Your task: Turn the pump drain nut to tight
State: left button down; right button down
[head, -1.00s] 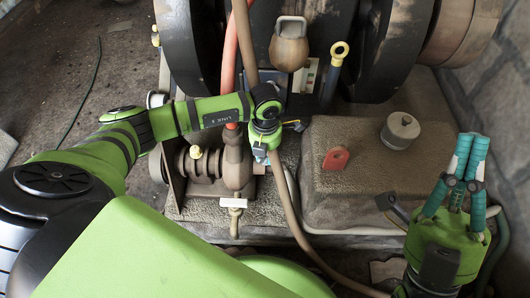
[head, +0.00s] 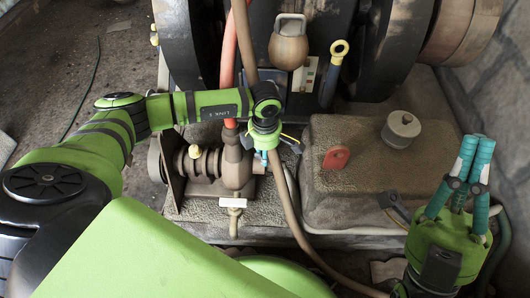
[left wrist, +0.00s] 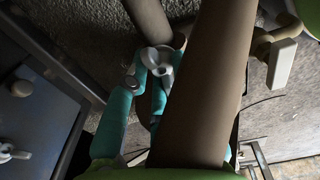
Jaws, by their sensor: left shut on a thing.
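The pump drain nut, a pale metal wing nut (left wrist: 158,60), shows in the left wrist view between the teal fingers of my left gripper (left wrist: 150,72). The gripper is shut on it, with a finger at each side. A wide brown hose crosses in front and hides part of the right finger. In the head view my left gripper (head: 262,156) points down beside the pump (head: 205,170), and its body hides the nut. My right gripper (head: 475,145) points up at the right, empty, its teal fingertips together.
A brown hose (head: 293,210) runs down past my left gripper. A tap with a white handle (head: 233,203) is close to its left. A stone-like housing (head: 355,190) with a red tab (head: 336,158) stands to the right. A hanging padlock-shaped weight (head: 288,48) is above.

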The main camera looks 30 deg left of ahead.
pick_arm(q)
jog(key=shift+s+d+f+m, duration=0.15)
jog(key=shift+s+d+m, duration=0.1)
jog(key=shift+m, duration=0.15)
jog(key=c, duration=1.1)
grip_release()
jog(key=shift+a, duration=0.1)
jog(key=shift+w, duration=0.15)
jog(key=shift+a+r, duration=0.1)
jog(key=shift+r, duration=0.25)
notch_tip(320, 180, up, 8)
jog(key=shift+f, duration=0.25)
